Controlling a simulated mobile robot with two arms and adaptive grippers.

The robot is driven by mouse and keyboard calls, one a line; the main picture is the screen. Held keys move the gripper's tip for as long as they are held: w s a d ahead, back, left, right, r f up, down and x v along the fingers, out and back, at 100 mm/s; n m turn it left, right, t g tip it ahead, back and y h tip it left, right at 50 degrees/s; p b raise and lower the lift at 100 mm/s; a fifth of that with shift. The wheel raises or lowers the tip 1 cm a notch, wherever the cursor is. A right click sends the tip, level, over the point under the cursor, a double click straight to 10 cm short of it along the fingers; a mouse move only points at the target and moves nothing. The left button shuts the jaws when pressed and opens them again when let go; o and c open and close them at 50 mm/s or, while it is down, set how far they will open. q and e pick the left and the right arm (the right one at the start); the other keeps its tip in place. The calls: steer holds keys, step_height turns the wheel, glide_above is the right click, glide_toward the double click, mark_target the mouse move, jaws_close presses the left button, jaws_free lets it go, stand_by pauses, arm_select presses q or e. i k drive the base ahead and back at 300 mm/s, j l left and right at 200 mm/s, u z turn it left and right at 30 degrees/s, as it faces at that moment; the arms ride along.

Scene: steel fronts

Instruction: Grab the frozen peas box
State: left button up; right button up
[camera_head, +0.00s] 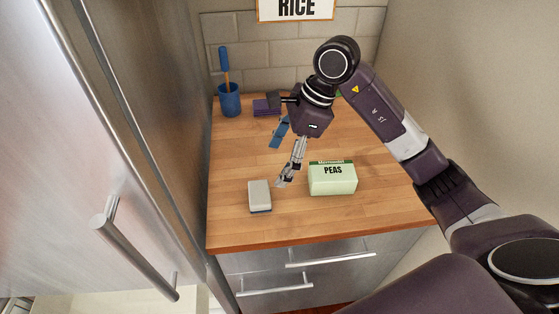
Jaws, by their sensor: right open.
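The frozen peas box (332,181) is pale green with a dark green top edge and the word PEAS. It lies on the wooden counter, right of the middle. My right gripper (284,180) hangs over the counter just left of the box, with its fingers pointing down. It is open and holds nothing that I can see. The gap between its fingers and the box is small. My left gripper is not in view.
A small grey and dark blue block (260,195) lies left of the box. A blue cup (229,100) with a blue-handled tool stands at the back left, beside a purple item (266,107). A steel door (110,150) fills the left. The counter's front right is clear.

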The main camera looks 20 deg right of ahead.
mark_target(327, 177)
steer(key=k+j, duration=1.15)
steer(key=j, duration=0.25)
